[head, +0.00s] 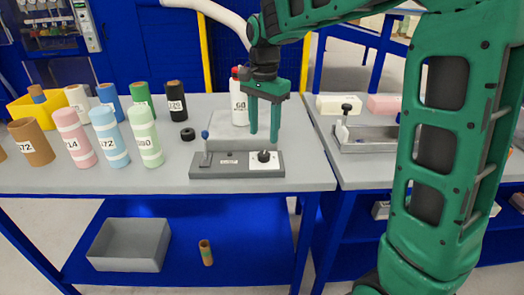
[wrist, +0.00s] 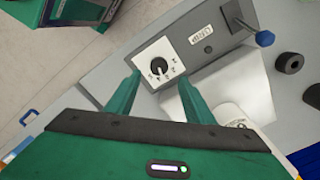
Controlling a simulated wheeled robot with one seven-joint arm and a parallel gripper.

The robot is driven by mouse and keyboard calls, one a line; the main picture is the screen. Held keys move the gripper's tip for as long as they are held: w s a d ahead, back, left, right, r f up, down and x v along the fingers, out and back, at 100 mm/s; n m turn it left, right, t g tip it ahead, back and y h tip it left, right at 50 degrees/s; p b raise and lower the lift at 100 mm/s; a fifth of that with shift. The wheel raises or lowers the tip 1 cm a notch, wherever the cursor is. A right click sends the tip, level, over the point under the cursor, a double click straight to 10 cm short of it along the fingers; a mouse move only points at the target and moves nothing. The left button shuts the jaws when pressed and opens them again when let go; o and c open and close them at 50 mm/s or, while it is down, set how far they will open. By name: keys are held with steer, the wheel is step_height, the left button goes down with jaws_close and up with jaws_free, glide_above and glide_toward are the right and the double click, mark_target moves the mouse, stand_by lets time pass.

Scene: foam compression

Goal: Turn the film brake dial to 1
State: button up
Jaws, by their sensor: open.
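The film brake dial (head: 264,156) is a small black knob on a white plate at the right end of a low grey bar-shaped unit (head: 222,171) on the table. In the wrist view the dial (wrist: 158,67) shows with small marks around it, too small to read. A light line on the knob is visible, but I cannot tell which number it points at. My gripper (head: 264,137) hangs fingers down just above and behind the dial, open and empty. In the wrist view its fingertips (wrist: 160,82) are on either side of the dial plate, apart from the knob.
A blue-knobbed lever (wrist: 264,39) rises behind the unit's left part. Several coloured rolls (head: 145,135) fill the table's left. A black ring (head: 188,134) lies between. The front edge is close.

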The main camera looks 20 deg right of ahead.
mark_target(264, 153)
step_height(264, 153, down, 8)
steer(key=shift+r, duration=0.25)
steer(key=c, duration=1)
